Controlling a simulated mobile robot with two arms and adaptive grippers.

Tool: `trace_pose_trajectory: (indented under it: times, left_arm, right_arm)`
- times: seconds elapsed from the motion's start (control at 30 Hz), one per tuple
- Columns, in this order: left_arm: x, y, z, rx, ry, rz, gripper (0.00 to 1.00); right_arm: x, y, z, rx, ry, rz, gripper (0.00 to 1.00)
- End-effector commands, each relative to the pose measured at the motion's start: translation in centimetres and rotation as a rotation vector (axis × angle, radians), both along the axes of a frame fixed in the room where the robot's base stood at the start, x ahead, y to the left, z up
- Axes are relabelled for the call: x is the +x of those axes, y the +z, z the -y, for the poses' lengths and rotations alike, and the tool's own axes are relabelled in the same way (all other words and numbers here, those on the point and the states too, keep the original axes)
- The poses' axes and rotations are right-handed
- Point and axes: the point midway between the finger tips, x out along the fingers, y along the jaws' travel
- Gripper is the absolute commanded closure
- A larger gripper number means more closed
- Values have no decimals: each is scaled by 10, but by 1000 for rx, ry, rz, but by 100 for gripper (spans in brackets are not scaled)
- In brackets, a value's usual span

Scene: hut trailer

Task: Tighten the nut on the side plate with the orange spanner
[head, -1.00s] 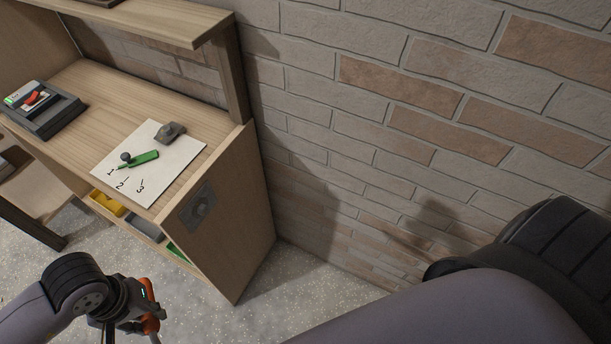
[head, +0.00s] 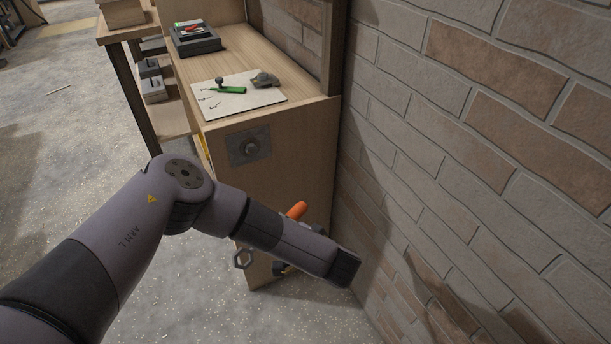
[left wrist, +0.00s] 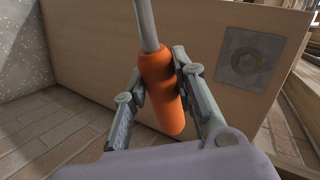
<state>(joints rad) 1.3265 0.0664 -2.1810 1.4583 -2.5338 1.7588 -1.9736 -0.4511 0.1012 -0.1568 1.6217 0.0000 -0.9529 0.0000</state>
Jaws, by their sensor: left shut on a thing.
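The side plate (head: 262,138) is a grey square on the wooden end panel of the bench, with a grey nut (head: 250,148) at its middle. Both also show in the left wrist view, the plate (left wrist: 226,72) at the upper right and the nut (left wrist: 245,62) on it. My left gripper (left wrist: 157,80) is shut on the orange handle of the spanner (left wrist: 158,68). In the head view my arm hides most of the gripper; the orange handle (head: 297,210) and the grey ring end (head: 243,258) show. The ring end is below the plate, apart from the nut. My right gripper is out of view.
A brick wall (head: 450,150) runs close on the right. On the bench top lie a white numbered sheet (head: 235,105), a green tool (head: 228,90), a grey lump (head: 265,80) and a dark box (head: 196,40). Open floor (head: 70,130) lies to the left.

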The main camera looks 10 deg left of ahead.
Motion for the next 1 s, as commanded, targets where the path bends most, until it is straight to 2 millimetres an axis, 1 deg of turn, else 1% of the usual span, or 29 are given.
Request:
trace_pose_trajectory:
  times: [0.03,0.07,0.1,0.17,0.2,0.27,0.3,0.4,0.5,0.6,1.0]
  left_arm:
    - [28,-10,3,62,-41,80,100]
    - [42,-6,4,96,-62,119,100]
    - [61,1,5,133,-89,169,100]
    - [88,16,8,185,-125,237,100]
    - [104,28,10,213,-145,276,100]
    - [124,48,15,246,-171,324,100]
    - [135,61,17,262,-184,350,100]
    - [152,88,24,289,-208,392,100]
    - [161,106,29,302,-221,412,100]
    - [164,114,31,308,-224,419,100]
    - [163,115,33,311,-228,424,100]
  right_arm:
    - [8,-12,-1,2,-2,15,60]
    - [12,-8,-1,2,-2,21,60]
    - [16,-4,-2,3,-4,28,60]
    - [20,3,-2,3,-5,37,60]
    - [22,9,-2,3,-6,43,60]
    - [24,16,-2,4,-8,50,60]
    - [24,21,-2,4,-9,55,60]
    - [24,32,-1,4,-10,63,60]
    - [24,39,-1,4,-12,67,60]
    - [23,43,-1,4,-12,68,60]
    - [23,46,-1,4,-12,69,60]
